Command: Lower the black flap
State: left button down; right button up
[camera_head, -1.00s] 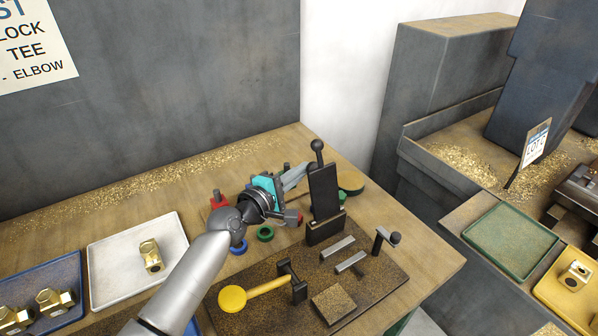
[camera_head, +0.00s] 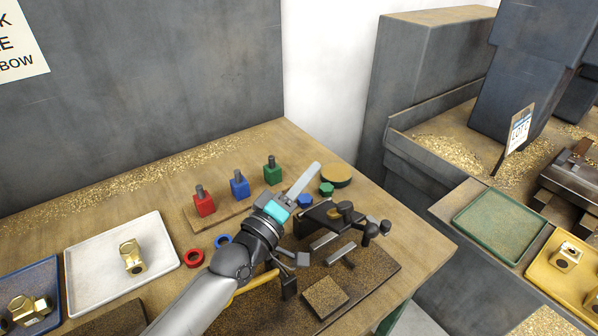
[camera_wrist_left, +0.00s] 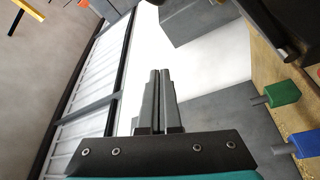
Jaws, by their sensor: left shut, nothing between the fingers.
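My left arm hides part of the board and the left side of the flap's base. My right gripper is not in view.
Grey bars (camera_head: 324,241), a brown block (camera_head: 325,297) and a partly hidden yellow-handled tool (camera_head: 258,283) lie on the board (camera_head: 378,277). Red (camera_head: 204,202), blue (camera_head: 239,187) and green (camera_head: 272,174) posts stand behind. A white tray (camera_head: 88,294) holds a brass fitting (camera_head: 132,258).

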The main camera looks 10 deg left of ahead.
aim_at(340, 212)
pick_arm(q)
jog(key=s+d+m, duration=0.1)
jog(key=s+d+f+m+h, duration=0.1)
jog(key=s+d+f, duration=0.1)
jog(key=shift+s+d+m, duration=0.35)
jog(key=shift+d+m, duration=0.05)
jog(key=shift+s+d+f+m+b, duration=0.2)
jog(key=shift+s+f+m+b, duration=0.05)
jog(key=shift+m+b, duration=0.15)
jog(key=shift+s+d+f+h, duration=0.4)
jog(key=shift+s+d+f, duration=0.4)
jog(key=shift+f, duration=0.2)
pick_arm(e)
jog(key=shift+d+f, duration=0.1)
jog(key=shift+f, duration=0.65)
